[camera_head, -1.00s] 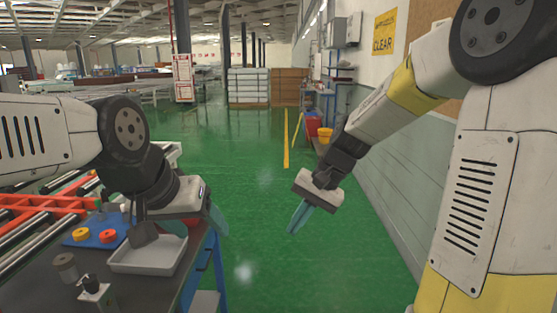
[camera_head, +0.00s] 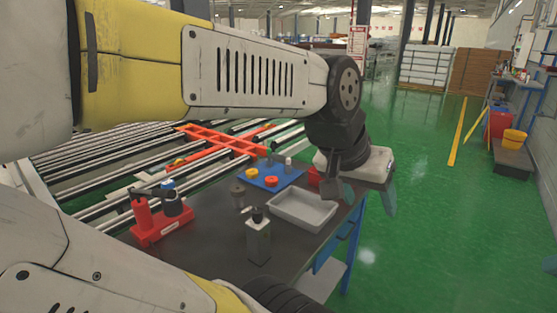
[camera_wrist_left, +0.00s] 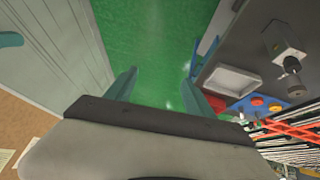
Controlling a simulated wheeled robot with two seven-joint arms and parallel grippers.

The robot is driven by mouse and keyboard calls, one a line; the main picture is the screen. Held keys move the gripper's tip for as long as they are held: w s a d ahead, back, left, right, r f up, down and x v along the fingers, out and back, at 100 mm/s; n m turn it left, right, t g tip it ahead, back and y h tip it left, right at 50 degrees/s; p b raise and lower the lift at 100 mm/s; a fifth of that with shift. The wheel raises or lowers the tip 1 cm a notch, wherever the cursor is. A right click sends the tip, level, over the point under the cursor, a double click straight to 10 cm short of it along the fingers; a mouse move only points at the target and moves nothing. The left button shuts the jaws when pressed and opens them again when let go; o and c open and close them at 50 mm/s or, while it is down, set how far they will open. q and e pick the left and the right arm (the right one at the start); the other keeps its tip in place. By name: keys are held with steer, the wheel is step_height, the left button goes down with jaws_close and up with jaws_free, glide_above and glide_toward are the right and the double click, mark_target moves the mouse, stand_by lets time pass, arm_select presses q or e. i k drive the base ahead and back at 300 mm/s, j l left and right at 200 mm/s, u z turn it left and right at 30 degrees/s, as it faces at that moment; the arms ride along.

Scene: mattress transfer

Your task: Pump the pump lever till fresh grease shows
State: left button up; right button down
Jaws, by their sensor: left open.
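A red-based unit (camera_head: 163,232) stands at the left of the dark bench, with a red cylinder and a dark, blue-topped cylinder. A dark bar (camera_head: 148,191) at its top looks like the pump lever. A grey block with a black knob (camera_head: 258,240) stands nearer the front edge; it also shows in the wrist view (camera_wrist_left: 290,52). No fresh grease can be made out. My left gripper (camera_head: 387,190) is open and empty, beyond the tray and away from the pump; its spread teal fingers show in the wrist view (camera_wrist_left: 162,88). A teal fingertip, probably my right gripper's (camera_wrist_left: 10,40), shows at that view's left edge.
A grey tray (camera_head: 303,211) lies on the bench (camera_head: 215,245). Behind it is a blue mat (camera_head: 290,178) with yellow and red rings. A roller conveyor (camera_head: 110,160) lies behind. Green floor right of the bench is clear.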

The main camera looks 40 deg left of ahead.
mark_target(158, 193)
steer(key=u, duration=2.45)
